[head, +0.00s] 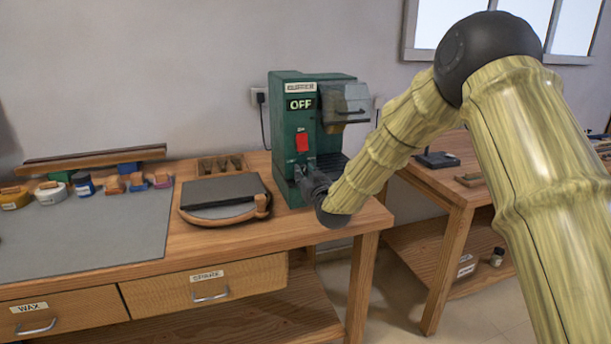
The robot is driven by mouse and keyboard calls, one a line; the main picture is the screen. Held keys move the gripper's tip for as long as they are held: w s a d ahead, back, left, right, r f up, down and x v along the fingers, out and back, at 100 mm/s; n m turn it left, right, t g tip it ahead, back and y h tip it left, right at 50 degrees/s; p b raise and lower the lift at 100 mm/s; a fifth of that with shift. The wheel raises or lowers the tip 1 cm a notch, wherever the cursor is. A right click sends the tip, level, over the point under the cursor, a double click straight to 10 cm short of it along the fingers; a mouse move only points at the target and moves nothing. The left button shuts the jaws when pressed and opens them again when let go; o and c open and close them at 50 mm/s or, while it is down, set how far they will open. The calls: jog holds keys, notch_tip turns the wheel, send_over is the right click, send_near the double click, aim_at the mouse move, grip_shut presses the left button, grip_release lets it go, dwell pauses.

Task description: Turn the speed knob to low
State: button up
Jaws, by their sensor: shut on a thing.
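The green machine (285,113) stands on the wooden bench against the wall. My gripper (301,172) is at the lower front of the machine, under the red switch. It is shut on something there. The speed knob is hidden behind the gripper, so its pointer and marks cannot be read. My arm comes in from the right and its wrist is low beside the machine.
A clear shield (346,100) juts from the machine's upper right. A grey mat (90,235) and several small jars are farther left. A second bench (440,182) stands at right.

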jog(key=shift+n, duration=0.8)
jog(key=o, duration=1)
jog(key=v, duration=1.2)
jog(key=shift+o, duration=0.3)
